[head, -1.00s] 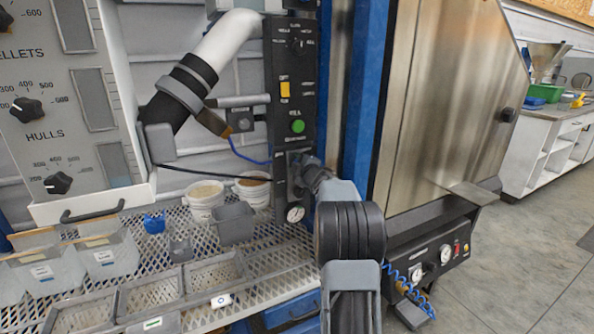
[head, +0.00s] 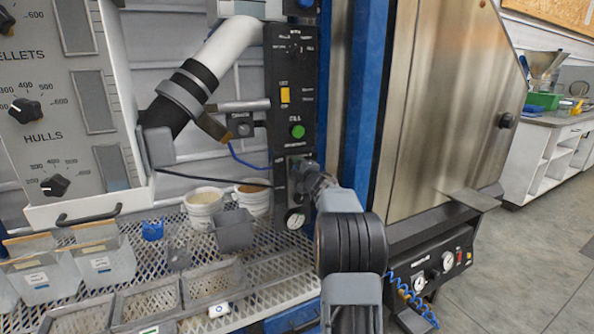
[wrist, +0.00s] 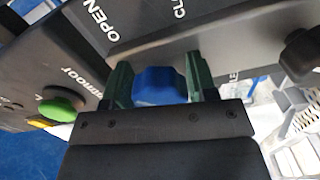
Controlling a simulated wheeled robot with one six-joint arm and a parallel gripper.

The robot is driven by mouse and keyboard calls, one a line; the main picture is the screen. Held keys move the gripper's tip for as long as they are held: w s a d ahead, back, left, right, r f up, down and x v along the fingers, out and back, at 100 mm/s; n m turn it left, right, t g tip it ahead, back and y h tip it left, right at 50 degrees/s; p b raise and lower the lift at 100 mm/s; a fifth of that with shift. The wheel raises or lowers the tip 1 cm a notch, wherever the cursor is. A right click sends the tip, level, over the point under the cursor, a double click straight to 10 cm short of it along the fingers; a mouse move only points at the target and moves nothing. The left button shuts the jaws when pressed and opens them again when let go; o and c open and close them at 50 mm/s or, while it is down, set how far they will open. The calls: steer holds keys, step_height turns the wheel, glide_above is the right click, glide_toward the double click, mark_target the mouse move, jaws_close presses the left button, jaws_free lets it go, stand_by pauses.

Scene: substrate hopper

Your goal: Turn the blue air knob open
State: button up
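The blue air knob (wrist: 160,86) shows in the wrist view, on a grey panel with "OPEN" and part of a second label printed above it. My gripper (wrist: 160,80) has one green finger on each side of the knob. In the head view my gripper (head: 303,170) is at the lower part of the dark control panel (head: 283,100), above a round gauge (head: 295,218). There the knob is hidden behind my gripper and wrist.
A green button (head: 298,131) and a yellow switch (head: 285,95) sit above on the panel. A dark knob (wrist: 300,55) is right of my gripper in the wrist view. Buckets (head: 205,208) and bins stand on the mesh shelf at left. A steel cabinet (head: 435,110) stands at right.

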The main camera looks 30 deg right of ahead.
steer(key=o, duration=0.4)
steer(key=shift+c, duration=0.2)
steer(key=s+a+m+p, duration=0.2)
steer(key=s+m+p, duration=1.1)
steer(key=m+p, duration=0.55)
steer(key=a+r+g+h+p, duration=0.1)
steer(key=a+r+g+p, duration=0.4)
steer(key=a+r, duration=0.3)
steer(key=s+a+r+n+g+y+p, duration=0.1)
steer(key=s+a+r+g, duration=0.4)
steer(key=s+a, duration=0.5)
steer(key=a+n+p, duration=0.1)
steer(key=a+p, duration=0.1)
steer(key=a, duration=0.1)
steer(key=shift+s+r+p, duration=0.2)
steer(key=shift+s+p, duration=0.05)
steer(key=shift+p, duration=0.15)
